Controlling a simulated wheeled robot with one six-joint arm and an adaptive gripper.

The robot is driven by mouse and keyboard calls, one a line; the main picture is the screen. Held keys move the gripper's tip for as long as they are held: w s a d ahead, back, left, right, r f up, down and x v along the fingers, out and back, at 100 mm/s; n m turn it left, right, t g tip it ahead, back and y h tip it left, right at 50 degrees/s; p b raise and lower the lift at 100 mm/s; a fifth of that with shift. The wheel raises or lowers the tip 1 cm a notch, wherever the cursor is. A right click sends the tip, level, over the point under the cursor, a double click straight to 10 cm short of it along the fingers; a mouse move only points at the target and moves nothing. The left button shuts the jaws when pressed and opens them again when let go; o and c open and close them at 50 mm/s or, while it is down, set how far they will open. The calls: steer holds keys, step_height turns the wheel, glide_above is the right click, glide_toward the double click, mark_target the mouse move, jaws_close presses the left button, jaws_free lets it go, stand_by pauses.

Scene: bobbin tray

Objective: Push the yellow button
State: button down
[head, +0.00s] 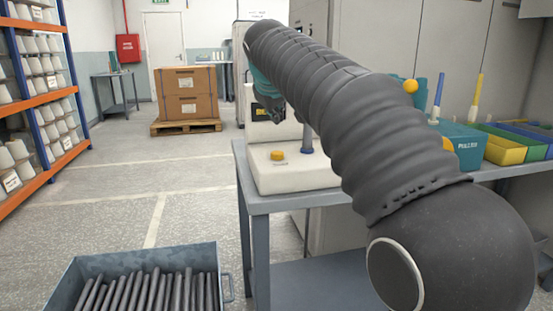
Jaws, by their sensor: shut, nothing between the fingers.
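The yellow button (278,155) sits on the top of a cream-coloured machine base (290,178) at the left end of the grey table. A blue knob or post (307,140) stands on the same base, just right of the button. My gripper (277,117) is shut and empty, above and behind the yellow button in the picture, apart from it. It is small and dark against the machine's upright panel, partly covering a dark display with yellow lettering. My dark ribbed arm hides much of the machine's right side.
A teal box (468,146) and green and yellow bins (507,150) stand right on the grey table (262,203). A metal crate of dark rods (72,275) is on the floor at front left. Cartons on a pallet (187,127) stand farther back. The left floor is open.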

mark_target(277, 153)
steer(key=shift+f+b, duration=2.1)
steer(key=shift+f, duration=0.75)
steer(key=shift+f, duration=0.1)
steer(key=shift+f, duration=0.3)
steer(key=shift+f+b, duration=0.5)
steer(key=shift+f, duration=0.1)
steer(key=shift+r+p, duration=1)
steer(key=shift+r, duration=0.1)
step_height(277, 153, up, 5)
steer(key=p, duration=0.5)
